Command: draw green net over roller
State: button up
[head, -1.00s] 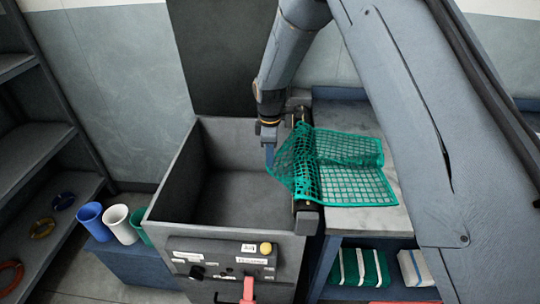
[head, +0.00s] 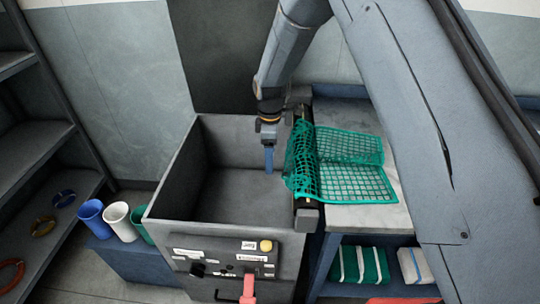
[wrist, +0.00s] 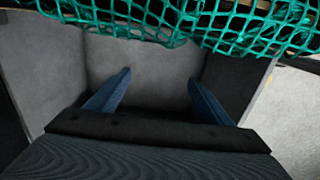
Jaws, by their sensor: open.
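The green net (head: 352,172) lies flat on the marble-topped table, and its left edge drapes over the roller (head: 307,218) at the bin's right rim. In the wrist view the net (wrist: 180,18) hangs across the top, beyond my fingers. My gripper (head: 268,160) points down over the inside of the grey bin, just left of the net's draped edge. In the wrist view my gripper (wrist: 158,98) is open, with nothing between its two blue fingers and the net apart from them. Most of the roller is hidden under the net.
The grey bin (head: 172,165) has a front panel with labels, a yellow button (head: 266,245) and a red lever (head: 248,289). Blue, white and green cups (head: 116,220) stand left of it. Shelves hold coloured rings at left and folded cloths (head: 360,266) below the table.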

dwell(0.3)
notch_tip(320, 180, up, 6)
jog(key=p, duration=0.2)
jog(key=shift+f+p, duration=0.25)
jog(key=shift+p, duration=0.1)
notch_tip(320, 180, up, 7)
jog(key=b, duration=0.2)
jog(key=s+d+r+m, duration=0.3)
jog(key=s+d+m, duration=0.55)
jog(key=d, duration=0.55)
jog(key=s+d+m, duration=0.4)
jog(key=s+d, duration=0.1)
jog(key=s, duration=0.3)
jog(key=s+d+m+t, duration=0.1)
jog(key=s+d+m, duration=0.4)
jog(key=s, duration=0.3)
jog(key=shift+s+f, duration=0.2)
jog(key=shift+s, duration=0.15)
jog(key=shift+m, duration=0.25)
